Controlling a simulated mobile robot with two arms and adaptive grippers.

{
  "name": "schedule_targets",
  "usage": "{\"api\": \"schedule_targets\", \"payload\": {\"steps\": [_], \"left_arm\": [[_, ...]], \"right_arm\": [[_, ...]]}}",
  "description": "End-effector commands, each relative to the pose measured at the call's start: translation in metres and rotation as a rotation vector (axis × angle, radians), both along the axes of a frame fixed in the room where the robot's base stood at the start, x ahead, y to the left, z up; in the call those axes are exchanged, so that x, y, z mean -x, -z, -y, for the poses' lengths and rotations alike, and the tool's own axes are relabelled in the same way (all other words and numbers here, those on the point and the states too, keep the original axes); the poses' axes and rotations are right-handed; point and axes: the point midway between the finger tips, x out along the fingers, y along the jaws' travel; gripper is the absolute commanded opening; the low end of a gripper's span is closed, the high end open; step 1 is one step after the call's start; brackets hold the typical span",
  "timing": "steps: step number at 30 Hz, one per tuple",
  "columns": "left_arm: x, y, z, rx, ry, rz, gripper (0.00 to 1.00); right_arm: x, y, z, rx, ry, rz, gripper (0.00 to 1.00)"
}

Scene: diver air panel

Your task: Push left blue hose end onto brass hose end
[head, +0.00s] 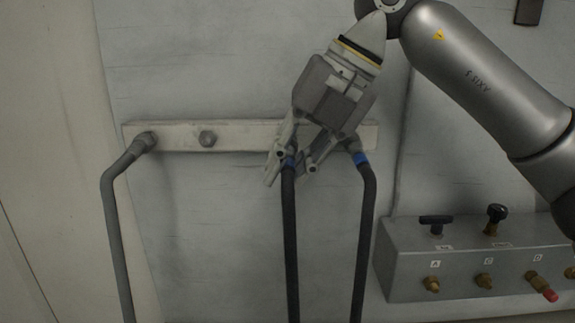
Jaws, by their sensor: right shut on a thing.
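The hose hangs straight down from the fingers. Its very tip is hidden by the gripper. My left gripper is not in view.
A second blue-banded dark hose (366,220) hangs from the pale rail (180,137) just right of my gripper. A grey hose (117,220) hangs at the rail's left end. The grey panel (400,262) carries two black handles on top and a red-tipped fitting (541,286).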

Motion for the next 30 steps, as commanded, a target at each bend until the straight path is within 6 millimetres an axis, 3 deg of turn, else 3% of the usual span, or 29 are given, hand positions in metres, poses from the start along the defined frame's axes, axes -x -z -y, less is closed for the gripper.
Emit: {"api": "schedule_targets", "payload": {"steps": [30], "left_arm": [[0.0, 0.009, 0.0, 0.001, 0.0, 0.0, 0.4]], "right_arm": [[0.015, -0.001, 0.0, -0.001, 0.0, 0.001, 0.0]]}}
